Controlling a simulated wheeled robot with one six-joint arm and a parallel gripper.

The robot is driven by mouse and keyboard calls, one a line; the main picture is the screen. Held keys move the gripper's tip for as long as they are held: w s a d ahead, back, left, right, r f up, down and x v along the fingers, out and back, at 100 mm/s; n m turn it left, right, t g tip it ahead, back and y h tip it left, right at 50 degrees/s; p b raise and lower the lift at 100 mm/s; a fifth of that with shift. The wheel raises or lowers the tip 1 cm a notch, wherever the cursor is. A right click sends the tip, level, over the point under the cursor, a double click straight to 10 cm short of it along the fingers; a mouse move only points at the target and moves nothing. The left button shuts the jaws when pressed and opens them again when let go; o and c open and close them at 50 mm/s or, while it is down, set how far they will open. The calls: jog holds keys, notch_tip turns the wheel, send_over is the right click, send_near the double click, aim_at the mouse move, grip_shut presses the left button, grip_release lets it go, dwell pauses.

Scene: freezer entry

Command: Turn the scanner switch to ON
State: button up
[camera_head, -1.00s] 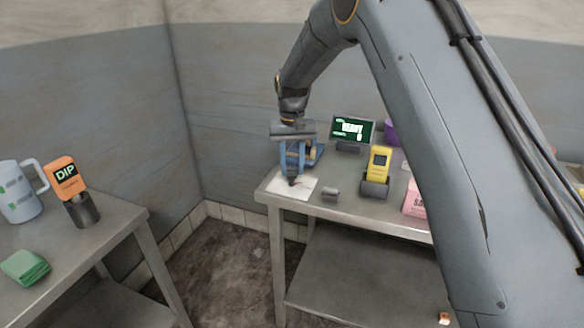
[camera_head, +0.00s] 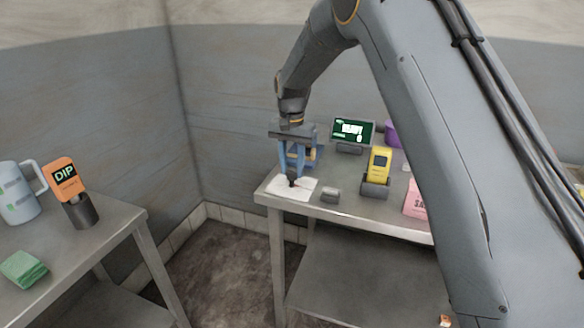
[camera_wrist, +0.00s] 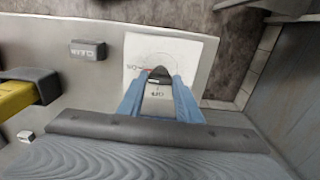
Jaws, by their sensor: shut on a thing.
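A white plate (camera_head: 292,191) lies flat on the far table, near its left corner. A dark switch knob (camera_wrist: 160,74) stands on it, with a faint dial arc and small lettering around it that I cannot read surely. My gripper (camera_head: 292,180) points down over the plate, its blue fingers shut on the knob; the wrist view shows the fingers (camera_wrist: 160,88) on both sides of it. The fingers hide part of the knob, so its exact setting is unclear. A yellow scanner (camera_head: 380,162) stands in a dark holder to the right.
A small grey block (camera_wrist: 88,50) with lettering sits beside the plate. A screen (camera_head: 353,131) stands behind, with a purple container (camera_head: 391,132) and a pink item (camera_head: 416,199) to the right.

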aim_at(292, 172)
jog(key=shift+a, duration=0.1)
jog(key=o, duration=1)
jog(key=shift+o, duration=0.2)
jog(key=shift+r, duration=0.1)
jog(key=shift+r+b, duration=1.15)
jog(key=shift+r, duration=2.7)
jog(key=s+d+f+n, duration=0.1)
jog(key=s+d+f, duration=0.2)
jog(key=s+d, duration=0.3)
jog(key=s+d+f+n, duration=0.1)
jog(key=s+d+f, duration=0.2)
jog(key=s+d, duration=0.4)
jog(key=s+d+f+n+t, duration=0.1)
jog(key=s+d, duration=0.6)
jog(key=s, duration=1.3)
notch_tip(292, 172, down, 2)
jog(key=shift+f+n, duration=0.15)
jog(key=shift+n, duration=0.45)
